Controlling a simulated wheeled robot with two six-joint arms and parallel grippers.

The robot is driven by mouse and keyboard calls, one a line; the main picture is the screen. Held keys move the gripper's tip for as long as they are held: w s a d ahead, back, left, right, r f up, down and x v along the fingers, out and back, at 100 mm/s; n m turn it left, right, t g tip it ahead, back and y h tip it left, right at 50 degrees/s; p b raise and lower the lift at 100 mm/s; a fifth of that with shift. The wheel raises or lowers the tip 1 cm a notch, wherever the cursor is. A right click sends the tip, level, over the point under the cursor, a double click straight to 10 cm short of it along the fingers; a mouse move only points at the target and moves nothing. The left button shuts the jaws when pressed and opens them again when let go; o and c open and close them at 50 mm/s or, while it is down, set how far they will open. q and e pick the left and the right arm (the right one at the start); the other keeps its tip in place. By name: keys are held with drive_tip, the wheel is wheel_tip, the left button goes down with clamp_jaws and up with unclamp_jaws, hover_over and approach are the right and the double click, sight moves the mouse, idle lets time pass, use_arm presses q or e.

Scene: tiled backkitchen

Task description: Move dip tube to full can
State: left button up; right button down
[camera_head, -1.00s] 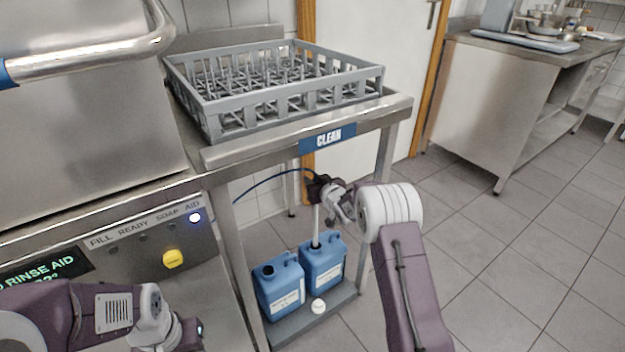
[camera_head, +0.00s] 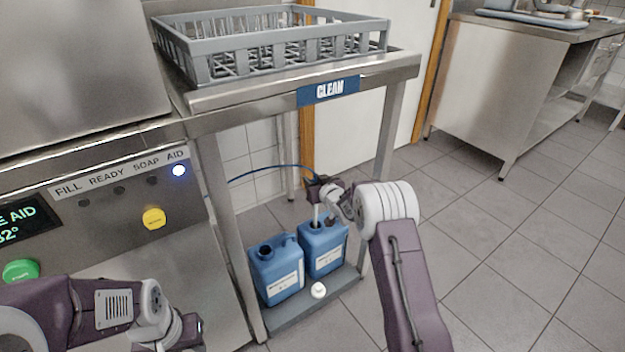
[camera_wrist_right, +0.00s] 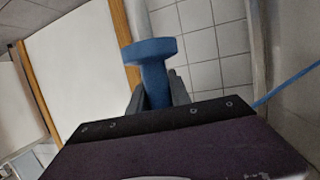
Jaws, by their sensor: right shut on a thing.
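My right gripper (camera_head: 322,190) is shut on the dip tube (camera_head: 316,214), which hangs nearly upright below it. The tube's lower end is out of sight in the mouth of the right-hand blue can (camera_head: 326,255). The wrist view shows the tube's blue head (camera_wrist_right: 153,50) between the fingers (camera_wrist_right: 153,95). The left-hand blue can (camera_head: 277,275) stands beside it with a dark, open mouth. I cannot tell the fill of either can. My left gripper (camera_head: 192,332) is low at the left; its jaws are not clear.
Both cans stand on a low grey shelf (camera_head: 290,322), with a white cap (camera_head: 318,290) at the front. A blue hose (camera_head: 262,170) runs left from the tube's head. The steel table (camera_head: 240,98) with a grey rack (camera_head: 290,48) is above. Floor at right is clear.

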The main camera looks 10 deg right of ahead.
wheel_tip(320, 180, down, 11)
drive_tip(key=b, duration=0.8)
drive_tip(key=shift+r+b, duration=0.1)
drive_tip(key=shift+b, duration=0.3)
drive_tip(key=shift+f+b, duration=0.6)
drive_tip(key=shift+f, duration=0.45)
drive_tip(key=shift+s, duration=0.1)
drive_tip(key=shift+f, duration=0.45)
drive_tip(key=c, duration=1.1)
unclamp_jaws()
